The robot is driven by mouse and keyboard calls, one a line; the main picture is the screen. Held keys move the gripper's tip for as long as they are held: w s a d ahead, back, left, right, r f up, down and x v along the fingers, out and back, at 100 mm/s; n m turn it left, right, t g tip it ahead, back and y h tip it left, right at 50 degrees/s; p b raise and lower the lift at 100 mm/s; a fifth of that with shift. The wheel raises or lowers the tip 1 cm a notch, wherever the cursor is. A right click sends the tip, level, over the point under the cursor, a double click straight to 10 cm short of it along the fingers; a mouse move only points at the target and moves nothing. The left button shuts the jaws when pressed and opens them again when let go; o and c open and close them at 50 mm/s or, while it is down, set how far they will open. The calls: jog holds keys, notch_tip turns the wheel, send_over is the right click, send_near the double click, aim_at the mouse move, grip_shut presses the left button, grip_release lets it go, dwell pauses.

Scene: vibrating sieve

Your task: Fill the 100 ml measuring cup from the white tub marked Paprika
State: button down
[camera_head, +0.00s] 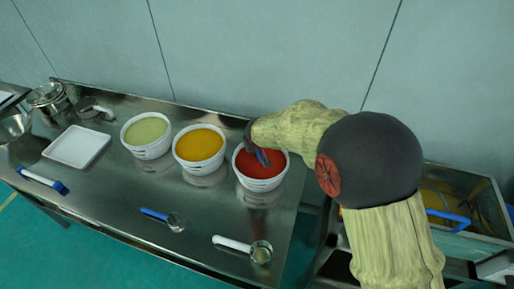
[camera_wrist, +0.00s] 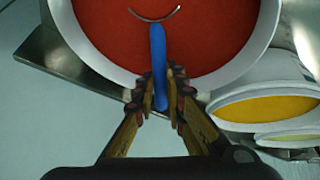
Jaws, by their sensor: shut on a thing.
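The white tub with red powder (camera_head: 262,185) stands at the right end of the row of tubs; I can read no label on it. It also shows in the wrist view (camera_wrist: 262,25). My gripper (camera_wrist: 160,92) is shut on the blue handle of a measuring cup (camera_wrist: 158,60), over the tub's near rim in the wrist view. The cup's thin curved rim shows in the red powder; the rest of the cup looks sunk in it, so its fill and size mark are hidden. In the head view the blue handle (camera_head: 263,158) shows above the powder.
White tubs with yellow powder (camera_head: 199,145) and pale green powder (camera_head: 146,131) stand to the left. A white tray (camera_head: 77,147) lies farther left. A blue-handled cup (camera_head: 175,222) and a white-handled cup (camera_head: 261,252) lie along the front. A metal pot (camera_head: 47,96) stands back left.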

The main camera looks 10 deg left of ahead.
jog(key=shift+r+p, duration=0.35)
jog(key=shift+p, duration=0.25)
jog(key=g+p, duration=0.1)
jog(key=p, duration=0.6)
jog(key=w+a+r+g+h+p, duration=0.1)
jog(key=p, duration=0.5)
jog(key=shift+w+r+h+p, duration=0.2)
jog(key=shift+w+h+p, duration=0.1)
jog(key=shift+p, duration=0.1)
jog(key=shift+w+a+r+g+p, duration=0.2)
jog(key=shift+r+g+p, duration=0.25)
jog(key=shift+p, duration=0.75)
jog(key=shift+w+a+r+g+h+p, duration=0.15)
jog(key=shift+g+h+p, duration=0.2)
jog(key=shift+p, duration=0.55)
jog(key=shift+w+a+r+n+g+h+p, duration=0.15)
jog(key=shift+r+g+h+p, duration=0.2)
jog(key=shift+p, duration=0.3)
jog(key=shift+w+a+r+n+g+h+p, duration=0.1)
jog(key=shift+w+r+n+g+h+p, duration=0.1)
jog(key=shift+r+g+p, duration=0.3)
jog(key=shift+f, duration=0.1)
jog(key=shift+d, duration=0.1)
